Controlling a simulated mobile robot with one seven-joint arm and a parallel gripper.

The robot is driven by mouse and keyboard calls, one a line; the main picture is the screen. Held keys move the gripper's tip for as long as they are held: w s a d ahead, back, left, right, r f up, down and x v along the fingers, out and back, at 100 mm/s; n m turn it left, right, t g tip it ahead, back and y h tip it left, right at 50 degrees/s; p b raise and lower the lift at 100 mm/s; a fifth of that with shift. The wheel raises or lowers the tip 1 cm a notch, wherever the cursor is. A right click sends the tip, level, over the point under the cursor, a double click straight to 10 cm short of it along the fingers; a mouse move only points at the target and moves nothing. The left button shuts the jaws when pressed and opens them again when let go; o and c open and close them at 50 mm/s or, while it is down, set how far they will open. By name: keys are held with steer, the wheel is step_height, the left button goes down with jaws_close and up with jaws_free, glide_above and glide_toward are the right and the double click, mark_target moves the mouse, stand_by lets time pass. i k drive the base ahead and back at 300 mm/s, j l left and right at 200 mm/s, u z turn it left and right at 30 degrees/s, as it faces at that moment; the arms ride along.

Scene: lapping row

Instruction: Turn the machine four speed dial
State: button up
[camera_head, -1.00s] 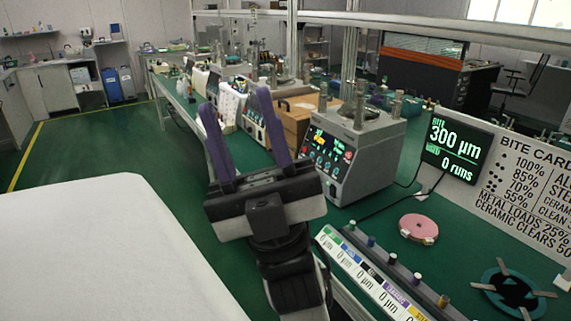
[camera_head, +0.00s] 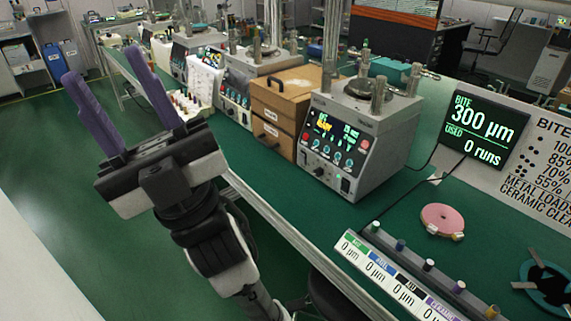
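The nearest lapping machine (camera_head: 372,118) stands on the green bench right of centre. Its sloped dark control panel (camera_head: 335,138) faces me, with a lit display, several small teal knobs and a larger dark knob (camera_head: 319,171) low down. A second machine (camera_head: 238,92) with a similar panel stands farther back, and another (camera_head: 186,62) lies beyond it. I cannot read a machine number on any of them, so I cannot tell which is machine four. My gripper (camera_head: 102,64) is at the left, purple fingers spread wide and empty, over the aisle and apart from every panel.
A wooden drawer box (camera_head: 276,108) stands between the two nearer machines. A labelled rack (camera_head: 402,278), a pink disc (camera_head: 442,219) and a screen reading 300 µm (camera_head: 482,128) are at the right. The bench's front edge (camera_head: 262,206) borders open green floor.

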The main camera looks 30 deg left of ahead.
mark_target(319, 172)
steer(key=i+j+u, duration=0.15)
steer(key=j, duration=0.25)
steer(key=i+j+u, duration=0.15)
steer(key=j, duration=0.25)
steer(key=i+j+u, duration=0.15)
steer(key=j, duration=0.25)
steer(key=i+j+u, duration=0.15)
steer(key=j, duration=0.25)
